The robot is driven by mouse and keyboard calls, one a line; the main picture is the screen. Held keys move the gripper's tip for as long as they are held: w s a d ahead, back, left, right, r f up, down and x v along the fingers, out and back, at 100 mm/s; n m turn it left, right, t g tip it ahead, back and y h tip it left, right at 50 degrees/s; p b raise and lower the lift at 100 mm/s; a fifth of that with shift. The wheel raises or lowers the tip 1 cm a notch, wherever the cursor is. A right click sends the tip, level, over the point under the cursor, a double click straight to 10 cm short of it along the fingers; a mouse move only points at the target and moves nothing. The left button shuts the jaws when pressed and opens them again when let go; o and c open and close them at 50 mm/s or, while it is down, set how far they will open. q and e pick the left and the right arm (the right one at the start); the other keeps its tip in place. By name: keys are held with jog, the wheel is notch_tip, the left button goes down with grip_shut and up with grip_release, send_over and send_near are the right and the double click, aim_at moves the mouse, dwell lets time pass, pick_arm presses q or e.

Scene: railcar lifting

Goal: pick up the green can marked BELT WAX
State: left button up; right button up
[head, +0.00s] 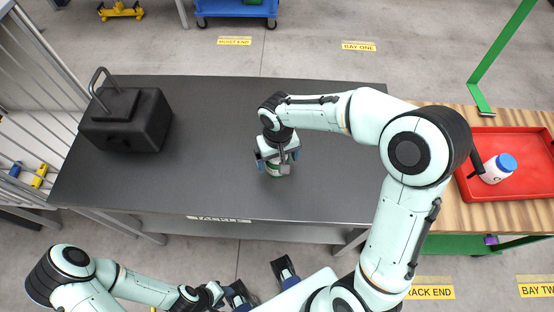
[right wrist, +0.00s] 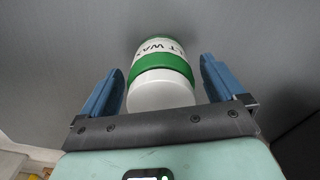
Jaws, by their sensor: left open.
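The can (right wrist: 162,72) is white with green bands, and part of its lettering, "LT WAX", shows in the right wrist view. In the head view the can (head: 274,170) stands on the dark tabletop, mostly hidden by my right gripper (head: 278,160). My right gripper (right wrist: 161,88) is open, with one blue finger on each side of the can and a visible gap on both sides. My left gripper (head: 262,282) is open and empty, low in front of the table.
The dark table (head: 225,110) marked TACKLE is mostly clear. A black block with a handle (head: 127,120) stands at its left. To the right, a red tray (head: 530,150) holds a white bottle with a blue cap (head: 498,168) on a wooden bench (head: 440,210).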

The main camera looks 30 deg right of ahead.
jog(key=c, duration=1)
jog(key=shift+r, duration=0.1)
jog(key=shift+c, duration=0.9)
jog(key=shift+r, duration=0.1)
